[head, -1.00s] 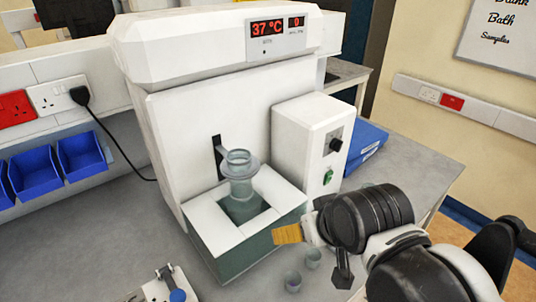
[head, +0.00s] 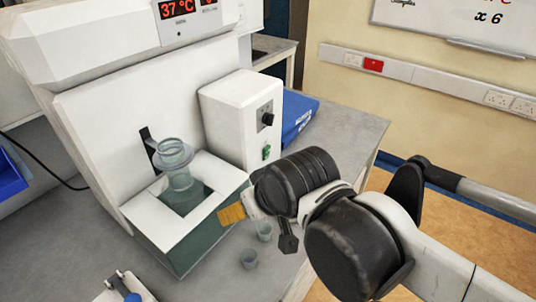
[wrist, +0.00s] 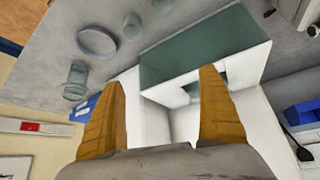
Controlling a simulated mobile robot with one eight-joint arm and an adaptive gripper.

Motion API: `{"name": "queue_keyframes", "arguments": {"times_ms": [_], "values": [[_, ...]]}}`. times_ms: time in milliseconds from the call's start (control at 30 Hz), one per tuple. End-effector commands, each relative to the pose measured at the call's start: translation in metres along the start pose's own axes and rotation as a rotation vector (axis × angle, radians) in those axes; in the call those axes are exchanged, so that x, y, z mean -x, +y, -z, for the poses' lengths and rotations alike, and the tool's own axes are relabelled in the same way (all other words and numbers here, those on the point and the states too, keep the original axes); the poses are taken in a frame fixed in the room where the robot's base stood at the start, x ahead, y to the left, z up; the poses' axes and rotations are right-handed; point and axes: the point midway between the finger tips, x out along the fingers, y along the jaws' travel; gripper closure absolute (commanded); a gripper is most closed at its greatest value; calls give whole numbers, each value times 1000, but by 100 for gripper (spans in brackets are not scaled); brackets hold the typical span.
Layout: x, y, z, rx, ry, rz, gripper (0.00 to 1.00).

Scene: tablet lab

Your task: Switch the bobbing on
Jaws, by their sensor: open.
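The white machine (head: 110,100) has a red display (head: 177,8) reading 37 °C. A white control box (head: 228,125) on its right carries a black knob (head: 267,119) and, lower down, a green switch (head: 266,152). A clear glass vessel (head: 175,165) hangs over the square opening of the water bath (head: 165,240). My gripper (head: 231,213), with orange fingers, is open and empty, in front of and below the green switch and apart from it. In the wrist view, the open fingers (wrist: 162,78) straddle white casing. The switch and knob are not visible there.
Small clear cups (head: 249,258) stand on the grey bench (head: 345,130) below my gripper. A blue box (head: 298,115) lies behind the control box. A white holder with a blue knob (head: 125,290) is at the front left.

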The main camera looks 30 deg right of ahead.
Motion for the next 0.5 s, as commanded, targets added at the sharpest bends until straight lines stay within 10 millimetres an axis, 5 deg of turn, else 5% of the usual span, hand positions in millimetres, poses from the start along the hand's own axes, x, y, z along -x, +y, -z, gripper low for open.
{"name": "queue_keyframes", "arguments": {"times_ms": [33, 267, 500], "values": [[0, 0, 0, -3, 0, 0, 28], [-8, 14, 5, -282, -38, 14, 98], [-27, 55, 21, -1040, -123, 65, 100]]}}
